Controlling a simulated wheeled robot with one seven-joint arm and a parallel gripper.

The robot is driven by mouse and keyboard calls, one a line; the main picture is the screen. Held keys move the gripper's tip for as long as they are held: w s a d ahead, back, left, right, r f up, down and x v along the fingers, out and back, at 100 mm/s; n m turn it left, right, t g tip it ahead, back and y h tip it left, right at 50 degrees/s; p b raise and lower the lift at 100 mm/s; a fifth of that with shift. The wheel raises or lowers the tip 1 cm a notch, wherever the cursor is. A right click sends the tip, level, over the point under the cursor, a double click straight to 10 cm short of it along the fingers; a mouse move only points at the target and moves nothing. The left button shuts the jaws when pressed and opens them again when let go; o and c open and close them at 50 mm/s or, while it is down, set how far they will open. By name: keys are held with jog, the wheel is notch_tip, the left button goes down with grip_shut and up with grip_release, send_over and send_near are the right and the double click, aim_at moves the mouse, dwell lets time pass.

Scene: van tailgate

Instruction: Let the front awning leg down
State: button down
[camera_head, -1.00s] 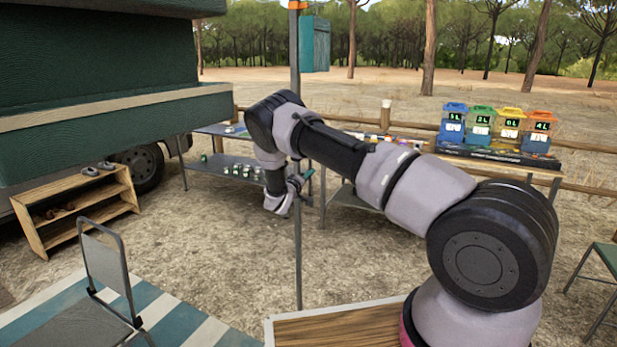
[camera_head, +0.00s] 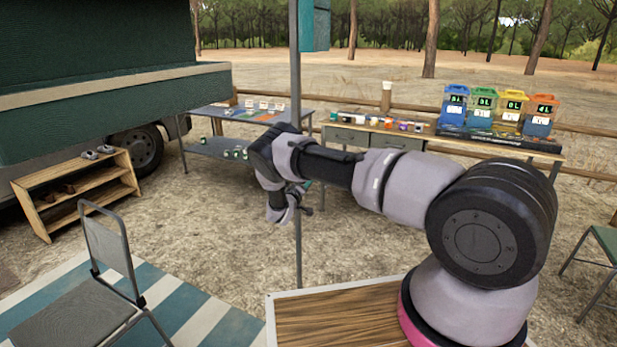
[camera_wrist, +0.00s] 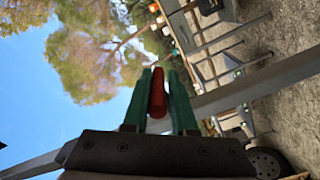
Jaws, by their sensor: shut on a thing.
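The front awning leg (camera_head: 297,90) is a thin grey upright pole in the head view. Its lower part runs down past my arm to the ground near the wooden board. In the wrist view the leg (camera_wrist: 260,83) crosses at a slant behind my fingers. A red handle (camera_wrist: 157,95) sits between the green fingers of my gripper (camera_wrist: 158,78), and the fingers are shut on it. In the head view my gripper (camera_head: 304,193) is beside the leg at about mid-height, small and partly hidden by my wrist.
A folding chair (camera_head: 108,250) stands on a striped mat at the lower left. A wooden shoe rack (camera_head: 75,190) is by the van (camera_head: 100,100). Two tables stand behind the leg, one with coloured bins (camera_head: 495,108). A wooden board (camera_head: 340,318) is in front. Open gravel surrounds the leg.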

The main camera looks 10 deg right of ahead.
jog(key=shift+r, duration=0.1)
jog(key=c, duration=0.8)
grip_release()
jog(key=v, duration=1.1)
